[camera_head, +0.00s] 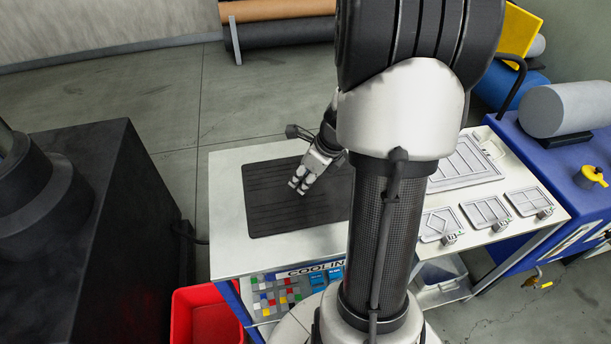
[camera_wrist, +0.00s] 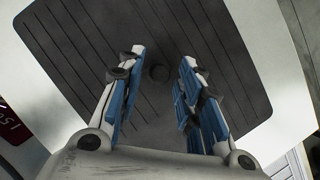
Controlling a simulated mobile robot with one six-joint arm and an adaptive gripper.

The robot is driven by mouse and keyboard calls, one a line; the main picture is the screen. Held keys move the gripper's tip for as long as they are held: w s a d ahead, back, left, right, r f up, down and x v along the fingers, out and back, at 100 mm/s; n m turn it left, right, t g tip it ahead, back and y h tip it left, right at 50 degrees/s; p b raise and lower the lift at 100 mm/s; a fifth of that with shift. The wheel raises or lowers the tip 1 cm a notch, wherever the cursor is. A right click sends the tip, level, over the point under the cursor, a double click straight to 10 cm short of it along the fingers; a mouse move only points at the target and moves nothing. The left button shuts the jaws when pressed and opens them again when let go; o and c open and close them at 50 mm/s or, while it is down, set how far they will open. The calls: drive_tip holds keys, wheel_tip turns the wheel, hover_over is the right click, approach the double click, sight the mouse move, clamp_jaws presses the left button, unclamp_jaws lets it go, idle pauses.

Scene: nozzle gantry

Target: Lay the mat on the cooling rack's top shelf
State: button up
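The dark grooved mat (camera_head: 275,210) lies flat on the white top (camera_head: 227,165) of the unit whose front sign begins "COOLIN", the cooling rack. My arm hides part of the mat's right side. My gripper (camera_head: 299,186) is over the middle of the mat, pointing down. In the wrist view my gripper (camera_wrist: 159,62) has its blue-padded fingers spread apart with nothing clamped between them. A small round dark knob (camera_wrist: 159,73) on the mat (camera_wrist: 85,45) shows in the gap between the fingers.
Several grey framed panels (camera_head: 483,212) lie on the right of the white top. A dark machine (camera_head: 90,240) stands left, with a red bin (camera_head: 205,318) beside the rack. A blue bench (camera_head: 555,165) with a grey cylinder (camera_head: 570,108) is at right. Open floor (camera_head: 150,105) lies behind.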

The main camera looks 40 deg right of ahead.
drive_tip(key=shift+r, duration=0.1)
drive_tip(key=shift+r, duration=0.3)
drive_tip(key=p+v, duration=0.4)
drive_tip(key=v, duration=0.7)
drive_tip(key=shift+s+r, duration=0.2)
drive_tip(key=shift+s, duration=0.1)
drive_tip(key=shift+w, duration=0.1)
